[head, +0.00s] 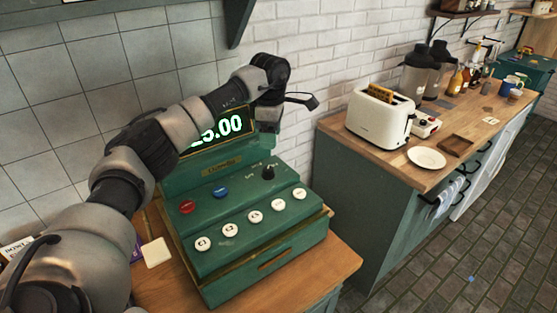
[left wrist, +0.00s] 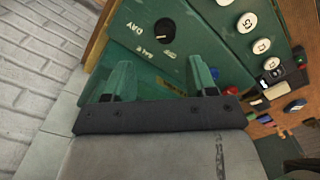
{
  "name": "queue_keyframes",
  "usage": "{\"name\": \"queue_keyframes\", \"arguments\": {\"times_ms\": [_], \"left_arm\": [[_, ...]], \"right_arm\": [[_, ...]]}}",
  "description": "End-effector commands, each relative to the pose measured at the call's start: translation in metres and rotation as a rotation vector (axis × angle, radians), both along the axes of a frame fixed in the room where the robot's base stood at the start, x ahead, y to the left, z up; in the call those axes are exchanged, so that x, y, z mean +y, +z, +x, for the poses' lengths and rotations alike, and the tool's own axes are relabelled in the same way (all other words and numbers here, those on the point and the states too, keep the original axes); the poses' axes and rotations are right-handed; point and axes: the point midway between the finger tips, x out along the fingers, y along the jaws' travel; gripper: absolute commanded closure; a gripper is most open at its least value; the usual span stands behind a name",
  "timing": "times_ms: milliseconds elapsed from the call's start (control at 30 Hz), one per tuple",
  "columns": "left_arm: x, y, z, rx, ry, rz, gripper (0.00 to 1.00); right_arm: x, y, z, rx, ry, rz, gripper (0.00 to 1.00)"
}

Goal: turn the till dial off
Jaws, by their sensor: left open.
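The green till (head: 215,215) stands on the wooden counter with its display reading "25.00", the first digit partly covered by my arm. Its dial is a black round knob (head: 268,172) at the right of the upper panel. In the left wrist view the dial (left wrist: 166,29) sits just beyond the fingertips, with printed labels such as "DAY" around it; which label it points to is unclear. My left gripper (head: 271,122) hangs above and behind the dial. The left wrist view shows its two green-looking fingers (left wrist: 162,72) spread apart, with nothing between them and apart from the dial.
Red (head: 187,206) and blue (head: 221,191) buttons and several white keys (head: 254,216) lie on the till. A white card (head: 156,252) lies left of it.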

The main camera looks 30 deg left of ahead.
Motion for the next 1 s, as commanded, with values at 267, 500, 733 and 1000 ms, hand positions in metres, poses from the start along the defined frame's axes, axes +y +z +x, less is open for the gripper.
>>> {"name": "queue_keyframes", "arguments": {"times_ms": [267,500,733,1000], "left_arm": [[0.0,-0.042,-0.001,0.006,0.0,0.0,0.43],[-0.001,-0.084,-0.001,0.004,-0.001,-0.001,0.43],[0.0,-0.103,-0.001,0.002,0.0,-0.001,0.43],[0.0,-0.105,-0.001,0.0,0.0,0.0,0.43]], "right_arm": [[-0.001,0.017,-0.026,0.038,0.0,-0.002,1.0],[-0.001,0.03,-0.03,0.044,0.0,-0.003,1.0],[0.0,0.035,-0.012,0.016,-0.001,0.0,1.0],[0.001,0.035,-0.014,0.02,-0.002,0.001,1.0]]}}
